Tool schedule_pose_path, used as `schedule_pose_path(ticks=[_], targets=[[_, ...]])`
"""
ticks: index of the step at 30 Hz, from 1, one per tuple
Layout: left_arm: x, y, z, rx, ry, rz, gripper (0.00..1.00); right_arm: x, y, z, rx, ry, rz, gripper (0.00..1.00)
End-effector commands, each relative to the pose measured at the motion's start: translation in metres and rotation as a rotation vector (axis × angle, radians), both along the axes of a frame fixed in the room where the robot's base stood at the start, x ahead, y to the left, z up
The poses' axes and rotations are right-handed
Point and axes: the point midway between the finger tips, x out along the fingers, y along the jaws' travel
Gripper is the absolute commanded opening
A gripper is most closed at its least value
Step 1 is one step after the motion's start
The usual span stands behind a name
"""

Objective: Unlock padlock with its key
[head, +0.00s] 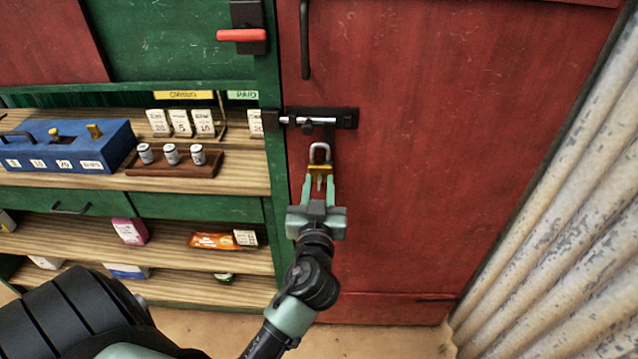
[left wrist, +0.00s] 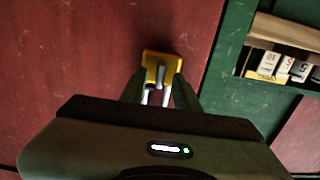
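A padlock with a yellow body (head: 320,169) and a silver shackle stands upright against the red door, below the bolt, in the head view. My left gripper (head: 319,184) points at the door with its fingers apart, one at each side of the padlock body. Whether they press on it is unclear. A small silver piece shows between the fingers below the body; I cannot tell if it is the key. In the left wrist view the padlock (left wrist: 162,62) appears upside down between the fingertips, its shackle legs towards the gripper. My right gripper is not in view.
A black and silver bolt (head: 318,119) sits on the red door (head: 450,130) above the padlock. Green shelves (head: 60,237) at left hold a blue box (head: 65,146) and a brown weight tray (head: 175,168). Corrugated metal (head: 570,220) stands at right. The door front right of the gripper is clear.

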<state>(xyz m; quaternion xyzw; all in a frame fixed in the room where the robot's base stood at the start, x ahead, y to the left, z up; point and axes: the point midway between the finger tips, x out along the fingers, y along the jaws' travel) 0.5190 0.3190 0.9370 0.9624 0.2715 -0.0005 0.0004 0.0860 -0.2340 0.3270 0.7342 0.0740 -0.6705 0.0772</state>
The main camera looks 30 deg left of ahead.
Motion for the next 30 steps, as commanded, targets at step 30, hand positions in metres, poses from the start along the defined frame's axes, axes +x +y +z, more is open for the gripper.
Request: schedule_pose_path(ticks=[30], targets=[[0.0008, -0.002, 0.0002, 0.231, 0.14, 0.001, 0.0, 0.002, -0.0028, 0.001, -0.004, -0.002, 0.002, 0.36]])
